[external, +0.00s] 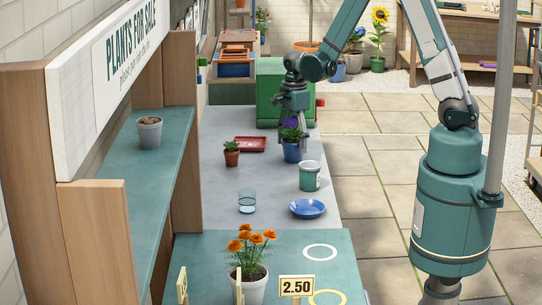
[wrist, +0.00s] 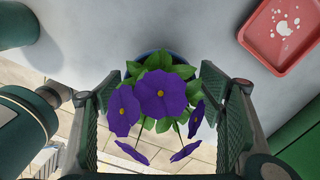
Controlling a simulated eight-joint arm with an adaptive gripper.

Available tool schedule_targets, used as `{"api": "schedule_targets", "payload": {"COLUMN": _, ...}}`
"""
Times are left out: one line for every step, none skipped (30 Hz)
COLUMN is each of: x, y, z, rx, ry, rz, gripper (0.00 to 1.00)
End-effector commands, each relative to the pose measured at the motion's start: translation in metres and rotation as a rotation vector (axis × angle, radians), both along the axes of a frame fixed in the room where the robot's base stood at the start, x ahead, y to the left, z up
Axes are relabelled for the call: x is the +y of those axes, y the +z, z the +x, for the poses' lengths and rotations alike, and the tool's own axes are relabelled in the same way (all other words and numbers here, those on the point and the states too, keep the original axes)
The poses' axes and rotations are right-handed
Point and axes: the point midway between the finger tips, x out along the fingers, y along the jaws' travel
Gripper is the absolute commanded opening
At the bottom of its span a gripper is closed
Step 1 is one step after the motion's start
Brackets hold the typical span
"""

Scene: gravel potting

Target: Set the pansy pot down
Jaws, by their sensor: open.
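The pansy pot is a blue pot (external: 291,153) holding a purple-flowered pansy (external: 289,134). It stands upright on the grey bench top (external: 222,180), close to the bench's right edge. My gripper (external: 292,125) is above the pot with its fingers pointing down around the plant. In the wrist view my gripper (wrist: 147,88) is open. Its two fingers are on either side of the purple flowers (wrist: 157,97) and green leaves, with a gap between them. Only a bit of the blue rim shows there; the flowers and leaves hide the rest of the pot.
A red tray (external: 250,144) and a small terracotta pot (external: 231,158) are left of the pansy. A green-and-white tin (external: 310,177), a blue saucer (external: 308,209) and a glass (external: 247,201) are nearer the camera. A green box (external: 270,90) stands behind.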

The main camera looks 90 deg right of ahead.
Motion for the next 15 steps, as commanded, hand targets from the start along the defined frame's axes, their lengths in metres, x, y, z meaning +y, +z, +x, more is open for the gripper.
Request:
{"api": "schedule_targets", "payload": {"x": 0.0, "y": 0.001, "z": 0.0, "rx": 0.0, "ry": 0.0, "rz": 0.0, "gripper": 0.68}}
{"api": "schedule_targets", "payload": {"x": 0.0, "y": 0.002, "z": 0.0, "rx": 0.0, "ry": 0.0, "rz": 0.0, "gripper": 0.68}}
{"api": "schedule_targets", "payload": {"x": 0.0, "y": 0.003, "z": 0.0, "rx": 0.0, "ry": 0.0, "rz": 0.0, "gripper": 0.68}}
{"api": "schedule_targets", "payload": {"x": 0.0, "y": 0.004, "z": 0.0, "rx": 0.0, "ry": 0.0, "rz": 0.0, "gripper": 0.68}}
{"api": "schedule_targets", "payload": {"x": 0.0, "y": 0.005, "z": 0.0, "rx": 0.0, "ry": 0.0, "rz": 0.0, "gripper": 0.68}}
{"api": "schedule_targets", "payload": {"x": 0.0, "y": 0.007, "z": 0.0, "rx": 0.0, "ry": 0.0, "rz": 0.0, "gripper": 0.68}}
{"api": "schedule_targets", "payload": {"x": 0.0, "y": 0.009, "z": 0.0, "rx": 0.0, "ry": 0.0, "rz": 0.0, "gripper": 0.68}}
{"api": "schedule_targets", "payload": {"x": 0.0, "y": 0.011, "z": 0.0, "rx": 0.0, "ry": 0.0, "rz": 0.0, "gripper": 0.68}}
{"api": "schedule_targets", "payload": {"x": 0.0, "y": 0.014, "z": 0.0, "rx": 0.0, "ry": 0.0, "rz": 0.0, "gripper": 0.68}}
{"api": "schedule_targets", "payload": {"x": 0.0, "y": 0.017, "z": 0.0, "rx": 0.0, "ry": 0.0, "rz": 0.0, "gripper": 0.68}}
{"api": "schedule_targets", "payload": {"x": 0.0, "y": 0.02, "z": 0.0, "rx": 0.0, "ry": 0.0, "rz": 0.0, "gripper": 0.68}}
{"api": "schedule_targets", "payload": {"x": 0.0, "y": 0.024, "z": 0.0, "rx": 0.0, "ry": 0.0, "rz": 0.0, "gripper": 0.68}}
{"api": "schedule_targets", "payload": {"x": 0.0, "y": 0.027, "z": 0.0, "rx": 0.0, "ry": 0.0, "rz": 0.0, "gripper": 0.68}}
{"api": "schedule_targets", "payload": {"x": 0.0, "y": 0.031, "z": 0.0, "rx": 0.0, "ry": 0.0, "rz": 0.0, "gripper": 0.68}}
{"api": "schedule_targets", "payload": {"x": 0.0, "y": 0.035, "z": 0.0, "rx": 0.0, "ry": 0.0, "rz": 0.0, "gripper": 0.68}}
